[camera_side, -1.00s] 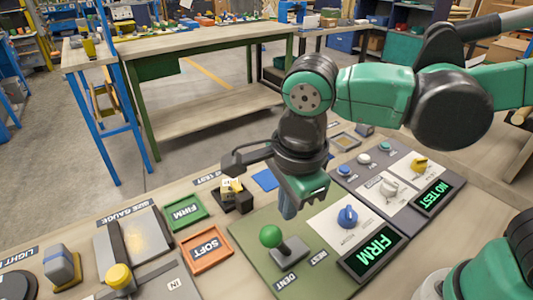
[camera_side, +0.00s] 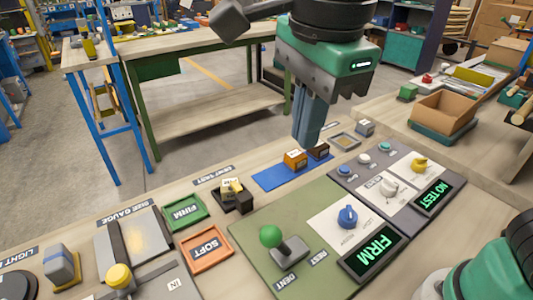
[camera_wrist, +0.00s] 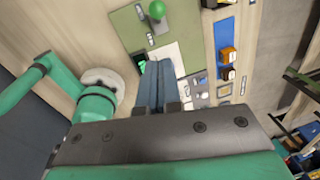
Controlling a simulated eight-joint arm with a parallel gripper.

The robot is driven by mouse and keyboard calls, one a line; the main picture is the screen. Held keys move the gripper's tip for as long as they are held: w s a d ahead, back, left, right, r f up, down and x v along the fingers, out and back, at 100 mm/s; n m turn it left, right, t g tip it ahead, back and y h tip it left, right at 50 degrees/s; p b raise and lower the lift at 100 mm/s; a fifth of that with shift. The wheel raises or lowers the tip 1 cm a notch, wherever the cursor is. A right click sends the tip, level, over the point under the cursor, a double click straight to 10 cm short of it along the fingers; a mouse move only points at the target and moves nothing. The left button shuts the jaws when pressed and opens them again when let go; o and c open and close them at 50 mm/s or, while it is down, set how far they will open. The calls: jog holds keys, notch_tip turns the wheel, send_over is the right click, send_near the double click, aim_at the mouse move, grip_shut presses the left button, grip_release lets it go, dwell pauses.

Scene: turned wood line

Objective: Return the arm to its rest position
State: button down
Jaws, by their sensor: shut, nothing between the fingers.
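My gripper (camera_side: 305,143) hangs in the air above the back of the panel bench, with its two blue-grey fingers pointing down and together. Nothing shows between them. In the wrist view the fingers of my gripper (camera_wrist: 160,66) lie side by side over the panel. My gripper looks clear of the bench and its controls. Its upper part and the arm above run out of the top of the side view.
Below are a blue mat (camera_side: 270,179) with an orange block (camera_side: 295,158) and a dark block (camera_side: 318,151), a green-knobbed lever (camera_side: 271,237), and a blue knob (camera_side: 347,216). FIRM (camera_side: 374,256) and NO TEST (camera_side: 431,197) displays are lit. An open cardboard box (camera_side: 445,111) stands right.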

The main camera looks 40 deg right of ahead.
dwell(0.3)
jog(key=w+d+f+n+t, duration=0.2)
jog(key=d+f+n, duration=0.4)
jog(key=n, duration=0.3)
jog(key=w+d+f+n+t, duration=0.2)
jog(key=d+f+n+t, duration=0.1)
jog(key=d+f+n, duration=0.3)
jog(key=d+n, duration=0.2)
jog(key=n, duration=0.2)
jog(key=shift+w+d+f+n+t, duration=0.2)
jog(key=shift+w+d+n+t, duration=0.1)
jog(key=shift+d, duration=0.05)
jog(key=s+a+r+n+g, duration=0.1)
jog(key=a+r+n+g, duration=0.2)
jog(key=a+n, duration=0.7)
jog(key=s+a+r+n+g, duration=0.2)
jog(key=a+r+n+g, duration=0.1)
jog(key=a+n, duration=0.7)
jog(key=a, duration=0.4)
jog(key=shift+s+a+r+g+h, duration=0.2)
jog(key=shift+s+g+h, duration=0.1)
jog(key=shift+f, duration=0.1)
